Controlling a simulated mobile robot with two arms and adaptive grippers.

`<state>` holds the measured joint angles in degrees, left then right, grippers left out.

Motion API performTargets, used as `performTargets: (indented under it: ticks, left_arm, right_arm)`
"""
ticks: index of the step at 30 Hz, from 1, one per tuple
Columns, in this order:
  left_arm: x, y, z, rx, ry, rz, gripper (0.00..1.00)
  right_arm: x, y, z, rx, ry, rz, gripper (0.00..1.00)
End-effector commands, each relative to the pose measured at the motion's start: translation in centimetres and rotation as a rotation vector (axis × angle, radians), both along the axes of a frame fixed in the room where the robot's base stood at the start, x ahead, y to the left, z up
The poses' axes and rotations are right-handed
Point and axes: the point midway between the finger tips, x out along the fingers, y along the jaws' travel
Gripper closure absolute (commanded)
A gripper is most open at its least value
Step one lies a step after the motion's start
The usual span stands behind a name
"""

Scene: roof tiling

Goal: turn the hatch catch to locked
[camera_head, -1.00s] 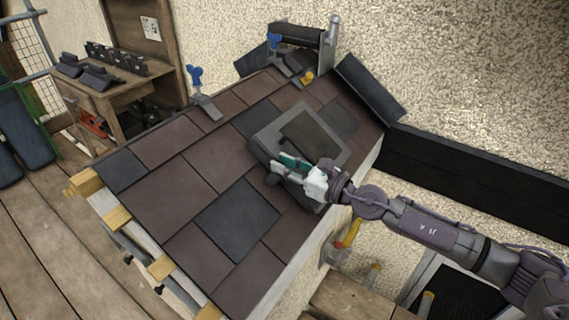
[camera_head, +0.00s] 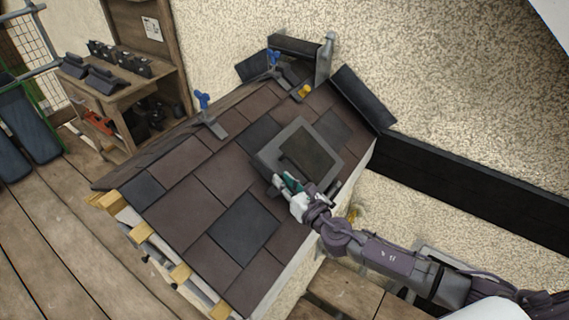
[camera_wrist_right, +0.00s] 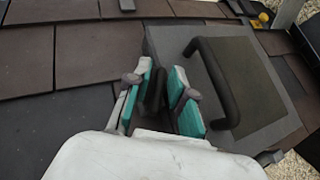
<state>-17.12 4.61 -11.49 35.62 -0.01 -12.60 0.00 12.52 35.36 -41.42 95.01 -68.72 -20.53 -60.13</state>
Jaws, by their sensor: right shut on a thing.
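The grey roof hatch (camera_head: 268,152) sits in the tiled roof, its dark panel (camera_head: 306,150) closed flat. In the right wrist view the hatch (camera_wrist_right: 172,38) shows its dark panel with a black bar handle (camera_wrist_right: 218,80). My right gripper (camera_head: 290,186) is at the hatch's lower left edge. In the right wrist view its teal-padded fingers (camera_wrist_right: 165,92) are shut on a small dark upright piece, the catch (camera_wrist_right: 154,92). Most of the catch is hidden between the fingers, and its locked or unlocked position cannot be told. My left gripper is not in view.
Brown and dark tiles (camera_head: 185,190) surround the hatch. Blue-handled clamps (camera_head: 203,103) stand along the roof's upper edge. A wooden shelf (camera_head: 160,85) with dark tiles is at the upper left. A dark beam (camera_head: 470,185) runs along the wall at right.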

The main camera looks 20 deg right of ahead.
Motion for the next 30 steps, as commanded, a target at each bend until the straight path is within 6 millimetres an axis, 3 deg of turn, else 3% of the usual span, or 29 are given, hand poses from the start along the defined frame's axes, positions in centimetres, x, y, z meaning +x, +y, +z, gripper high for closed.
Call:
performTargets:
  ticks: [1, 9, 21, 30]
  left_arm:
    - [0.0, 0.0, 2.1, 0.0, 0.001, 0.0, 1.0]
    - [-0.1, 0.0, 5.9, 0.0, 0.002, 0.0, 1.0]
    - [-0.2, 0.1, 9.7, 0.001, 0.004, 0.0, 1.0]
    - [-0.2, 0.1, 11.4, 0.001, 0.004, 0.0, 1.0]
  right_arm:
    - [0.0, 0.2, 1.0, 0.025, 0.018, -0.038, 1.0]
    - [0.1, 0.0, 0.7, 0.138, 0.103, -0.252, 1.0]
    - [0.1, -0.2, 0.4, 0.305, 0.233, -0.565, 1.0]
    - [0.1, -0.3, 0.2, 0.411, 0.317, -0.769, 1.0]
